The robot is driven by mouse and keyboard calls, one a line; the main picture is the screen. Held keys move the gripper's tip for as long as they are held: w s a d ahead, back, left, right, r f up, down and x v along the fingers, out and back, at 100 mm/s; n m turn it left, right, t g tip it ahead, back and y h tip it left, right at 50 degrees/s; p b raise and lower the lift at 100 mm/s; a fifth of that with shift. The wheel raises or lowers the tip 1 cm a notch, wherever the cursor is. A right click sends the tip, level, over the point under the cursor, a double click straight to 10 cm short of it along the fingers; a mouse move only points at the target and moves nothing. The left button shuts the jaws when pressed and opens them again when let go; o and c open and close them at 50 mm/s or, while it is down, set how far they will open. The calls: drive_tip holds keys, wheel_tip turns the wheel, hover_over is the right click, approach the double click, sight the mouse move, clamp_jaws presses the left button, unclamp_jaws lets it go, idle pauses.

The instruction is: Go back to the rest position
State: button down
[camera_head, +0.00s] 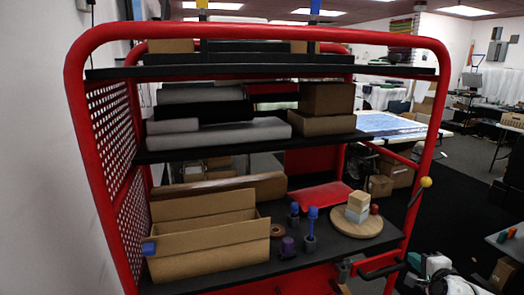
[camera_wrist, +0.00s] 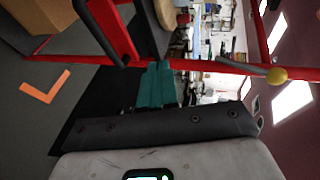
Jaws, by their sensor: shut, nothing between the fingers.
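My gripper (camera_wrist: 158,66) shows in the wrist view as two teal fingers pressed together, with nothing between them. They stand out from a dark grey bar on a white hand body. The fingers point away from the hand into open space beside a red cart frame, clear of any object. In the head view a white and dark part, probably of my arm, is at the bottom right; my fingertips cannot be made out there.
A red-framed cart (camera_head: 250,33) with several dark shelves fills the head view. Its lower shelf holds an open cardboard box (camera_head: 212,253), a red tray (camera_head: 318,195) and a round wooden board (camera_head: 341,227). A yellow-knobbed lever (camera_head: 426,182) sticks out right. Dark floor lies beyond.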

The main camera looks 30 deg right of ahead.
drive_tip(key=s+a+f+n+g+y, duration=0.15)
drive_tip(key=a+f+n, duration=0.25)
drive_tip(key=a, duration=0.4)
drive_tip(key=s+a+f+n+g+y, duration=0.1)
drive_tip(key=a+f+n+g+y, duration=0.15)
drive_tip(key=a+f+n, duration=0.4)
drive_tip(key=s+a+f+n+g+y, duration=0.1)
drive_tip(key=s+a+f+n+y, duration=0.15)
drive_tip(key=a, duration=0.75)
drive_tip(key=s+a+f+n+g, duration=0.2)
drive_tip(key=s+a+n+g, duration=0.3)
drive_tip(key=s+a+n, duration=0.5)
drive_tip(key=s+a, duration=0.3)
drive_tip(key=shift+s+a+g+y, duration=0.15)
drive_tip(key=shift+s+g+y, duration=0.2)
drive_tip(key=shift+s+g, duration=0.05)
